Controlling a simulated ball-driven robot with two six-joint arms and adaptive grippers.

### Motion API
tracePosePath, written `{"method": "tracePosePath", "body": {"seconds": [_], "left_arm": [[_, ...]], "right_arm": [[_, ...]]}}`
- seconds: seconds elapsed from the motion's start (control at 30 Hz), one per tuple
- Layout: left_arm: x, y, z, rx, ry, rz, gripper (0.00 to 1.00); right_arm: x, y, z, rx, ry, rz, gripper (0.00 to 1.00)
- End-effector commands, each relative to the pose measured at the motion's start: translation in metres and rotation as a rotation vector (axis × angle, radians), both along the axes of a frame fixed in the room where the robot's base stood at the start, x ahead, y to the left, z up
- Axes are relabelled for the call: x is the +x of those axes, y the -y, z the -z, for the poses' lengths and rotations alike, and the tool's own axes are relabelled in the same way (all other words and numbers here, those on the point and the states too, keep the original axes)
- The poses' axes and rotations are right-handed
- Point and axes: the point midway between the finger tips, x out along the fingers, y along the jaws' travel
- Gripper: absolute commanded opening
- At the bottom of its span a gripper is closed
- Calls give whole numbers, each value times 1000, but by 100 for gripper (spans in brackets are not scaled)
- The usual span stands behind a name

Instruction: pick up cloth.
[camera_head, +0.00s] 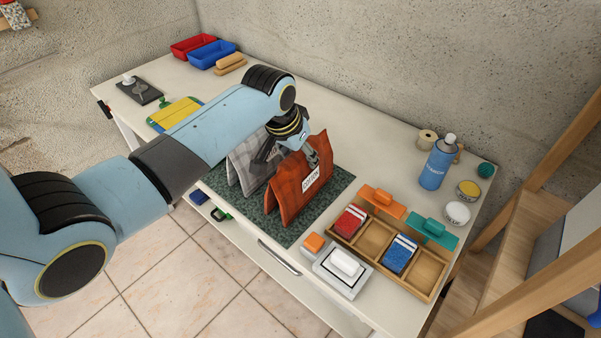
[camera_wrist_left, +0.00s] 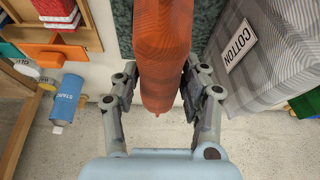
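An orange-red checked cloth (camera_head: 294,186) with a white label hangs folded like a tent on a dark green speckled mat (camera_head: 339,188). A grey checked cloth (camera_head: 247,165) stands just left of it, partly hidden by my arm. My left gripper (camera_head: 312,158) is at the upper far end of the orange cloth. In the left wrist view the orange cloth (camera_wrist_left: 163,50) lies between the two spread fingers (camera_wrist_left: 159,88), which sit on either side of it. The grey cloth (camera_wrist_left: 275,60) with a label reading COTTON is to the right there. My right gripper is in neither view.
A wooden divided tray (camera_head: 348,240) with red and blue packs stands right of the mat. A blue spray can (camera_head: 437,163) and small tins are behind it. Red and blue bins (camera_head: 211,54) are at the far left.

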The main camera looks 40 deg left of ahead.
Motion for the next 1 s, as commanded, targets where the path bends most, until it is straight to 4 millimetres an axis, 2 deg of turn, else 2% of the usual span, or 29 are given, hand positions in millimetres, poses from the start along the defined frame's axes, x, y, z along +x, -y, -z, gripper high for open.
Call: {"method": "tracePosePath", "body": {"seconds": [0.03,0.2,0.3,0.53,0.67,0.77,0.9,1.0], "left_arm": [[0,0,0,0,0,0,32],[0,0,0,0,0,0,9],[0,0,0,0,0,0,0],[0,0,-1,0,1,0,0],[1,0,-8,0,2,0,0],[1,0,-20,0,4,0,0],[-1,1,-48,0,6,2,0],[-23,15,-59,-2,1,1,0]], "right_arm": [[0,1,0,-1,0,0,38],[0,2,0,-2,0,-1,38],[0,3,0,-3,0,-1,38],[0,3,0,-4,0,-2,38],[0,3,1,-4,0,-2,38],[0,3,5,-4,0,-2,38],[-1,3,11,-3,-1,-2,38],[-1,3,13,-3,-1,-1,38]]}}
